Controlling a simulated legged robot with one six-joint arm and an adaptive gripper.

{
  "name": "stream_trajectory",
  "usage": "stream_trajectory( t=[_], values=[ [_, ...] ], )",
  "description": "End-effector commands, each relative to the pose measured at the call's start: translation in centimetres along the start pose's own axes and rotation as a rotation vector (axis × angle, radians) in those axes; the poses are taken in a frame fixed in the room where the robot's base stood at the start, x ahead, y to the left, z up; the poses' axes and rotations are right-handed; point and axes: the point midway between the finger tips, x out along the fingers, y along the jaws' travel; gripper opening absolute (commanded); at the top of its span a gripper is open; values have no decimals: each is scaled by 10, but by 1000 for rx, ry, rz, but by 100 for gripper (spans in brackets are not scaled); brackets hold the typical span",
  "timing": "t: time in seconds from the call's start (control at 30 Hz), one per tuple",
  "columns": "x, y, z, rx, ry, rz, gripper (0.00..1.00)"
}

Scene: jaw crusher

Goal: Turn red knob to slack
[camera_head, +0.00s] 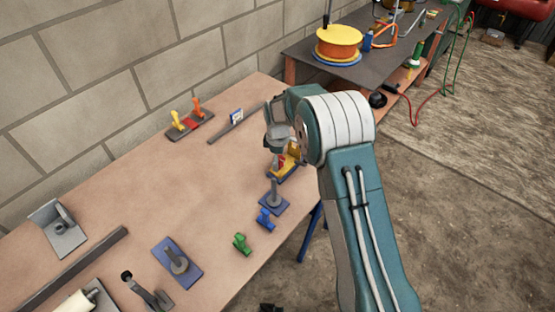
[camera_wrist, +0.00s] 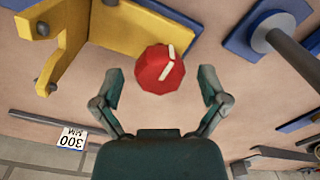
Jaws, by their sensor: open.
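The red knob (camera_wrist: 160,69) shows in the wrist view as a faceted red disc with a white mark on its upper right part. It lies between the tips of my open gripper (camera_wrist: 160,88), with a gap on each side. In the wrist view a yellow jaw part (camera_wrist: 110,38) stands beside the knob at the left. In the head view my gripper (camera_head: 279,143) is over the small yellow jaw crusher (camera_head: 291,163) near the table's right edge. The arm hides part of the crusher, and only a small red patch of the knob (camera_head: 281,161) shows there.
A grey post on a blue base (camera_head: 273,200) stands close to the crusher. Blue (camera_head: 265,219) and green (camera_head: 242,243) pieces lie near the table edge. A plate with yellow and orange pieces (camera_head: 188,121) is by the wall. The table's middle (camera_head: 150,190) is clear.

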Motion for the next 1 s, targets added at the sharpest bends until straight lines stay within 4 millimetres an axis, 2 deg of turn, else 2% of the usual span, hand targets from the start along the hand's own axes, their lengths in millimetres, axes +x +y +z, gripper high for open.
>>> stream_trajectory(
  t=[0.17, 0.5, 0.7, 1.0],
  values=[
    [-13, 1, 0, 0, 2, 4, 93],
    [-82, 2, -1, 0, 1, 4, 93],
    [-110, 1, -2, 0, 0, 1, 93],
    [-118, 1, -2, 0, -2, -1, 93]
  ],
)
